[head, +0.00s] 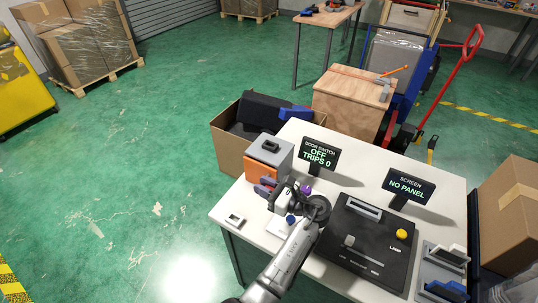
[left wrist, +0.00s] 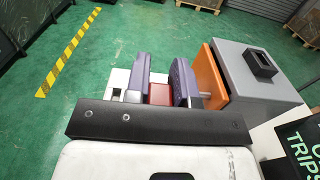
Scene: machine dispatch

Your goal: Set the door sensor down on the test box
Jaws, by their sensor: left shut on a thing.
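The test box (head: 279,152) is a grey box with an orange front panel (head: 260,172), standing at the table's left rear. It has a black fitting on top, and it shows at the right in the left wrist view (left wrist: 265,88). My left gripper (head: 265,187) is low in front of the orange panel. Its purple fingers (left wrist: 160,88) are shut on a small dark red block (left wrist: 160,95), which I take to be the door sensor. The right-hand finger is close to the orange panel; I cannot tell if they touch. My right gripper is not in view.
A small white slotted piece (head: 235,219) lies at the table's left edge. A sign (head: 319,155) reads "DOOR SWITCH OFF TRIPS 0"; another (head: 408,188) reads "NO PANEL". A black console (head: 367,240) fills the table's middle right. A cardboard box (head: 228,147) stands behind.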

